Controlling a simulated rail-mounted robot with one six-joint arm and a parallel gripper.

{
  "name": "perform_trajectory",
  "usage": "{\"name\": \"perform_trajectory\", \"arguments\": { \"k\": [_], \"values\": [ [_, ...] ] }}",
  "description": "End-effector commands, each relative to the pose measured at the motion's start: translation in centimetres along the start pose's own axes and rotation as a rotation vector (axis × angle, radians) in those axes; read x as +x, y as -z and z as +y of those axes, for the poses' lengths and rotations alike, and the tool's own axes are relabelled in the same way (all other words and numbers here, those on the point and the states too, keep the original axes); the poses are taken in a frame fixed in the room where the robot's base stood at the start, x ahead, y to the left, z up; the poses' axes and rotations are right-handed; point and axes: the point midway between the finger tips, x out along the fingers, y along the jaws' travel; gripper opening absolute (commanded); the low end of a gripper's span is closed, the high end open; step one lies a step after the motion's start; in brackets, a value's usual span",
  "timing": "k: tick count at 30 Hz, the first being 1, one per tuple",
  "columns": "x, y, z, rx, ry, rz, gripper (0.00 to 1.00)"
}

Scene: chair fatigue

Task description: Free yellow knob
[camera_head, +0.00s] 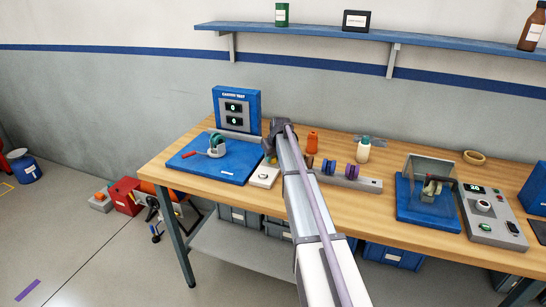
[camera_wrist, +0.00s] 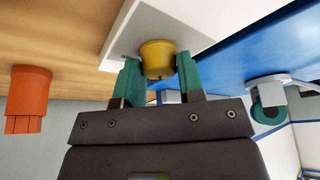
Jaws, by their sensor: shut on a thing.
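The yellow knob (camera_wrist: 157,58) shows in the wrist view against the edge of a white block (camera_wrist: 130,35). My gripper (camera_wrist: 157,75) is shut on the knob, with one green finger on each side. In the head view, my gripper (camera_head: 270,155) is low over the bench, just behind the small white block (camera_head: 264,178). The knob itself cannot be made out there; my arm and gripper cover that spot.
Left of my gripper is a blue board (camera_head: 212,165) with a caster rig, and a blue display box (camera_head: 237,107) stands behind. To the right are an orange piece (camera_head: 312,143), a grey holder (camera_head: 350,181) with purple rollers, and a white bottle (camera_head: 363,151).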

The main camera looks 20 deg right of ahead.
Motion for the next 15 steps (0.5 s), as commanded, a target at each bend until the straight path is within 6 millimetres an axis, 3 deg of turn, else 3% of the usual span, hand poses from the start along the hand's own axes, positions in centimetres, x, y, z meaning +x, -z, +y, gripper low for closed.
{"name": "perform_trajectory", "arguments": {
  "k": [15],
  "values": [
    [0.01, 0.00, -0.12, 0.124, -0.051, 0.001, 0.12]
  ]
}}
